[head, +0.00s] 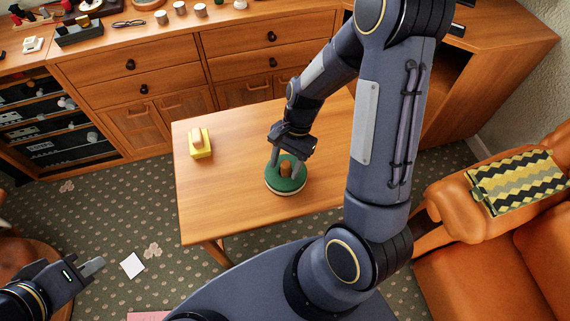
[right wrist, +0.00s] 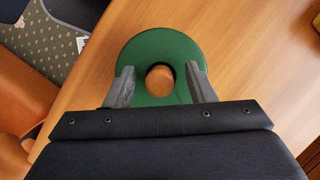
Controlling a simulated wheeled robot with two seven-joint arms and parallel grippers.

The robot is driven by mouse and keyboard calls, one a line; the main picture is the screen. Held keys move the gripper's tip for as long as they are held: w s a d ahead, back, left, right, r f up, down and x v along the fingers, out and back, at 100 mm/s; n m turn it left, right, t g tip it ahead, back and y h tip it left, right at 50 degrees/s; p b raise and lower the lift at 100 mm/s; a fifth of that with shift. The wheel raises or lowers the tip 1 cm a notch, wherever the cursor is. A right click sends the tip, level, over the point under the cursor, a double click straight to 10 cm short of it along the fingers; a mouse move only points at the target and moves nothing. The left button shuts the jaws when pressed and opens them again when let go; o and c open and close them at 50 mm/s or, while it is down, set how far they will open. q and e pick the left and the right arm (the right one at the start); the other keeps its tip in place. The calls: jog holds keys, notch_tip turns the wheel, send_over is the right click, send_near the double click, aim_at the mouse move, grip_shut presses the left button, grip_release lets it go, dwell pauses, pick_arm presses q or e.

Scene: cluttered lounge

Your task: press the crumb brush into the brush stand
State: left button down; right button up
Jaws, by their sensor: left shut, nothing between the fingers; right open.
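A round green piece (head: 287,183) with a pale lower rim sits on the wooden table, and a brown wooden knob (right wrist: 160,80) stands up at its middle. A yellow block (head: 201,150) with a paler wooden-looking top is at the table's left. I cannot tell for sure which of these is the crumb brush and which the brush stand. My right gripper (right wrist: 162,88) is open over the green piece, pointing down, with one finger on each side of the knob and gaps between. My left gripper (head: 98,265) is shut and empty, off the table at lower left.
The wooden table (head: 235,200) is otherwise mostly clear. A drawer cabinet (head: 215,62) stands behind it, with small items on top. A white sheet (head: 132,265) lies on the carpet.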

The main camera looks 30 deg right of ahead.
jog(key=p+v, duration=0.1)
jog(key=v, duration=0.6)
dwell(0.3)
jog(key=s+a+r+n+t+p, duration=0.1)
jog(key=s+r+n+t+p, duration=0.3)
jog(key=r, duration=0.7)
jog(key=s+a+r+n+t+p, duration=0.2)
jog(key=s+r+n+t+p, duration=0.2)
jog(key=s+r, duration=0.5)
notch_tip(320, 180, up, 3)
jog(key=n, duration=0.2)
jog(key=shift+a+n+p, duration=0.2)
jog(key=shift+n+p, duration=0.1)
jog(key=shift+n, duration=0.1)
